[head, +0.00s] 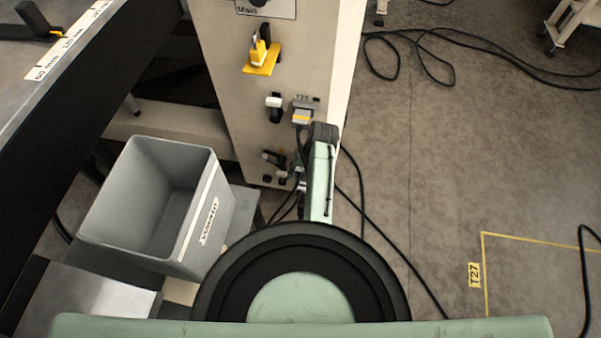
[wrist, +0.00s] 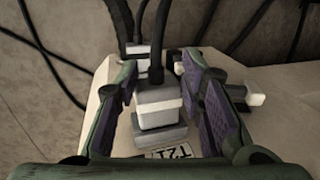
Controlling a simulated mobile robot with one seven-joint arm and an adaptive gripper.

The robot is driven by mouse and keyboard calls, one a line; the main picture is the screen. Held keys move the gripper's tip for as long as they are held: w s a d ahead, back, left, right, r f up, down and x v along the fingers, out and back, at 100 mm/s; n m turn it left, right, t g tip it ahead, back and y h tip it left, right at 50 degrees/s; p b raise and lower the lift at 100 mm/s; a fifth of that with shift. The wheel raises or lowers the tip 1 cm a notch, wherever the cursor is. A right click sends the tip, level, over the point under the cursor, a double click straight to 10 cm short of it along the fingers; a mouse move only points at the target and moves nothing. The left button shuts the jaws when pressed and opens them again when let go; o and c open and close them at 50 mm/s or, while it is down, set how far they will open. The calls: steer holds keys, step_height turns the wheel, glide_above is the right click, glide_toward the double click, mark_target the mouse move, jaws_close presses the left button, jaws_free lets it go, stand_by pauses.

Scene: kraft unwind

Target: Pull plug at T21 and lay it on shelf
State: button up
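The plug (wrist: 157,104) at the T21 label (wrist: 182,151) is a pale grey block with a black cable, seated in its socket on the cabinet face. In the head view the plug (head: 302,117) shows grey with a yellowish band just below the T21 label (head: 301,97). In the wrist view my gripper (wrist: 158,68) has its two fingers on either side of the plug. The fingers look open, with no clear grip on it. In the head view my arm hides most of the gripper. A small yellow shelf (head: 257,71) juts from the cabinet with a yellow-and-black item on it.
A white switch-like block (head: 273,101) sits left of the plug; more plugs and cables (head: 298,186) are below. A grey bin (head: 209,208) stands at lower left. Black cables (head: 425,58) lie on the floor at right, with clear floor around.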

steer(key=shift+d, duration=0.25)
jaws_close()
steer(key=shift+c, duration=1)
jaws_free()
jaws_close()
steer(key=shift+s+a+p, duration=0.25)
steer(key=shift+s+p, duration=0.5)
steer(key=shift+p, duration=0.05)
steer(key=shift+s+a+p, duration=0.2)
steer(key=shift+s+p, duration=0.55)
steer(key=shift+p, duration=0.05)
steer(key=shift+s+a+p, duration=0.25)
steer(key=shift+s+p, duration=0.35)
steer(key=shift+s, duration=0.6)
steer(key=shift+s+a+p, duration=0.2)
steer(key=shift+s+p, duration=0.4)
steer(key=shift+s, duration=0.6)
